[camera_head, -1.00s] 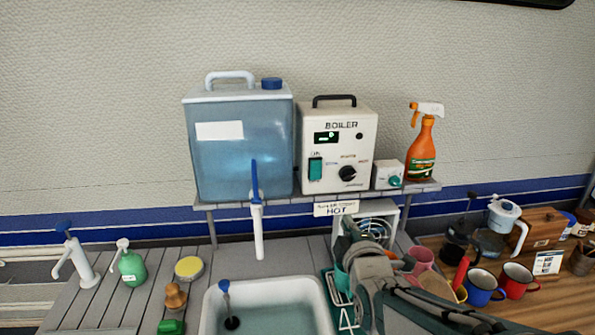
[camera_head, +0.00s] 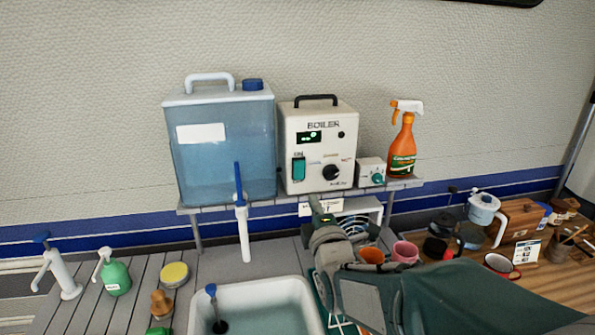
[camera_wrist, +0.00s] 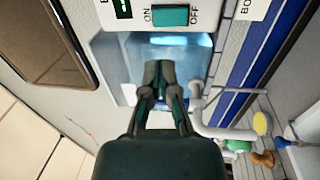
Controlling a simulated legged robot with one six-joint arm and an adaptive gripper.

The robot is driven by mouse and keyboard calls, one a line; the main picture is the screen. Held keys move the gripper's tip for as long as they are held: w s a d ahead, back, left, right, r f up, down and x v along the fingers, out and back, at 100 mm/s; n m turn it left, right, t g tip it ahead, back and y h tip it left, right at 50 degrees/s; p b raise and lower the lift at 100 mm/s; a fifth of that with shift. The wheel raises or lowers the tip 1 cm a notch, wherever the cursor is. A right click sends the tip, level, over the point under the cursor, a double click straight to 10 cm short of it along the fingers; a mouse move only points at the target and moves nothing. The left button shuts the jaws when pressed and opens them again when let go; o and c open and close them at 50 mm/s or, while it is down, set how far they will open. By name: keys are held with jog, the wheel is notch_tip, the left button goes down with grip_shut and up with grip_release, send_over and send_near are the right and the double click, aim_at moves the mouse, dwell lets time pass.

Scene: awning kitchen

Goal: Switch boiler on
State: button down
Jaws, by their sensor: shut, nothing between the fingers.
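The white boiler (camera_head: 320,150) stands on the shelf, with a black handle on top. Its green-teal rocker switch (camera_head: 299,169) is at the lower left of its front, beside a black dial (camera_head: 331,172). A small display (camera_head: 310,137) above shows green marks. My gripper (camera_head: 316,207) is just below the boiler, in front of the shelf edge. In the wrist view, my gripper's fingers (camera_wrist: 158,72) are together and empty, in front of the blue tank. The switch (camera_wrist: 170,15) shows beyond them at the top, between ON and OFF lettering, apart from the fingertips.
The blue water tank (camera_head: 220,150) with its tap (camera_head: 241,200) stands left of the boiler. A small knob box (camera_head: 371,172) and an orange spray bottle (camera_head: 402,150) stand right. A sink (camera_head: 200,310) lies below. Mugs and kettles crowd the right counter.

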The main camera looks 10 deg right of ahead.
aim_at(300, 166)
jog(key=w, duration=0.3)
jog(key=w+r, duration=0.1)
jog(key=w, duration=0.7)
jog(key=shift+r, duration=0.2)
jog(key=shift+w, duration=0.15)
jog(key=shift+w+r, duration=0.1)
jog(key=shift+w, duration=0.1)
